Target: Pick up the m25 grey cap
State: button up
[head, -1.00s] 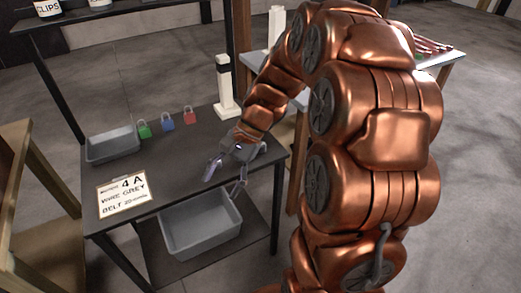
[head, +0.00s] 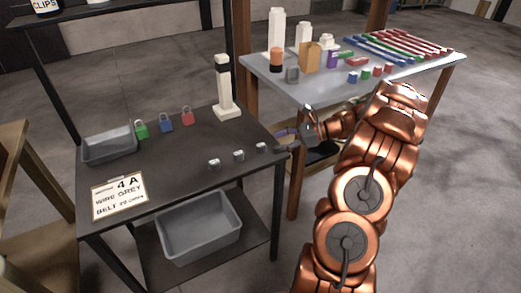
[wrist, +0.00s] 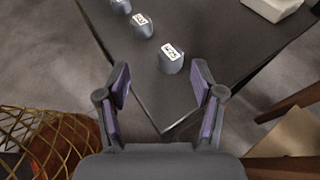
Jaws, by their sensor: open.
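Three small grey caps with white labels stand in a row on the dark table (head: 160,185). In the head view they are the left cap (head: 214,165), the middle cap (head: 238,156) and the right cap (head: 261,148). The wrist view shows the far cap (wrist: 121,6), the middle one (wrist: 142,26) and the nearest one (wrist: 172,62). The label print is too small to read surely, so I cannot tell which is M25. My gripper (head: 280,141) is open and empty at the table's right corner. The nearest cap stands just beyond its fingertips (wrist: 161,82), not between them.
A white-and-black post (head: 225,90) stands at the table's back right. Green (head: 141,130), blue (head: 166,122) and red (head: 187,116) padlocks, a grey tray (head: 108,148) and a sign (head: 118,194) are further left. A second table (head: 300,93) with many items stands behind my arm.

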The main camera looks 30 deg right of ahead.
aim_at(262, 145)
jog(key=shift+d+f, duration=0.2)
jog(key=shift+d, duration=0.1)
jog(key=shift+w+a+f, duration=0.1)
jog(key=shift+w, duration=0.1)
jog(key=shift+x, duration=0.85)
jog(key=shift+w+d+p+x, duration=0.15)
jog(key=shift+p+x, duration=0.15)
jog(key=shift+x, duration=1.1)
jog(key=shift+w+d+p+x, duration=0.1)
jog(key=shift+p+x, duration=0.2)
jog(key=shift+x, duration=1.1)
jog(key=shift+d, duration=0.1)
jog(key=c, duration=1)
jog(key=shift+c, duration=0.2)
